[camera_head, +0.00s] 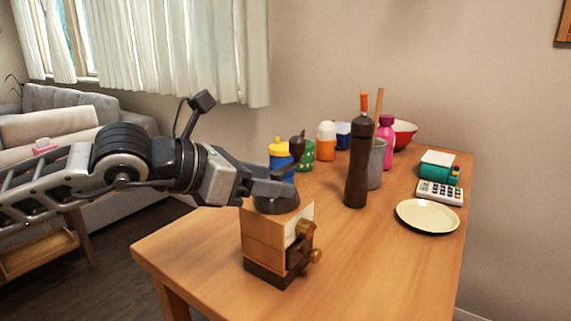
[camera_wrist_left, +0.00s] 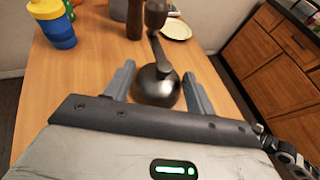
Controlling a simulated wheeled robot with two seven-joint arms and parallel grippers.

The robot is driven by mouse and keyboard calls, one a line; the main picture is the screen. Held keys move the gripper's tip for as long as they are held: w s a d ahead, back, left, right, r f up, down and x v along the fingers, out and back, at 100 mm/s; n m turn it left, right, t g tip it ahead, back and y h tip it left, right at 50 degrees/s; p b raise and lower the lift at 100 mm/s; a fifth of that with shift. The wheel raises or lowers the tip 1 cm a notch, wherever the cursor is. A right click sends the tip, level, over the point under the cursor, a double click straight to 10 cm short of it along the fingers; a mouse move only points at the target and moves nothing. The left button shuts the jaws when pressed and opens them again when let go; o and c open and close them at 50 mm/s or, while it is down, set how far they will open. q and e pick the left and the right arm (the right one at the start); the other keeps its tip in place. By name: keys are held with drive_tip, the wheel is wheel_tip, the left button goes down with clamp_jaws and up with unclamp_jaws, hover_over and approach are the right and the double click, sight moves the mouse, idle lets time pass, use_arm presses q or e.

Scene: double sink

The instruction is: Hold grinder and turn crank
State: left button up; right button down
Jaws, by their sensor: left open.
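The grinder (camera_head: 278,240) is a wooden box with a dark base, brass-coloured knobs and a dark metal dome on top. It stands upright at the table's near left part. In the left wrist view the dome (camera_wrist_left: 157,88) shows with its crank arm (camera_wrist_left: 161,52) leading up to a dark brown knob (camera_wrist_left: 156,14). My left gripper (camera_head: 283,188) is open at the height of the dome. Its two fingers (camera_wrist_left: 158,71) lie on either side of the dome; whether they touch it I cannot tell.
Behind the grinder stand a blue and yellow cup (camera_head: 281,161), a tall dark pepper mill (camera_head: 358,165) and a grey utensil holder (camera_head: 376,165). A cream plate (camera_head: 428,215) and a toy register (camera_head: 438,178) lie at the right. The table's (camera_head: 370,270) near right part is clear.

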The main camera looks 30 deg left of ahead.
use_arm(q)
drive_tip(key=p+x, duration=0.1)
drive_tip(key=x, duration=0.1)
drive_tip(key=shift+w+d, duration=0.25)
drive_tip(key=shift+d, duration=0.05)
drive_tip(key=shift+w+d+f, duration=0.25)
drive_tip(key=shift+w+f, duration=0.1)
drive_tip(key=shift+w, duration=0.1)
use_arm(e)
drive_tip(key=shift+w, duration=0.15)
use_arm(q)
drive_tip(key=c, duration=1.1)
clamp_jaws()
drive_tip(key=shift+f, duration=0.1)
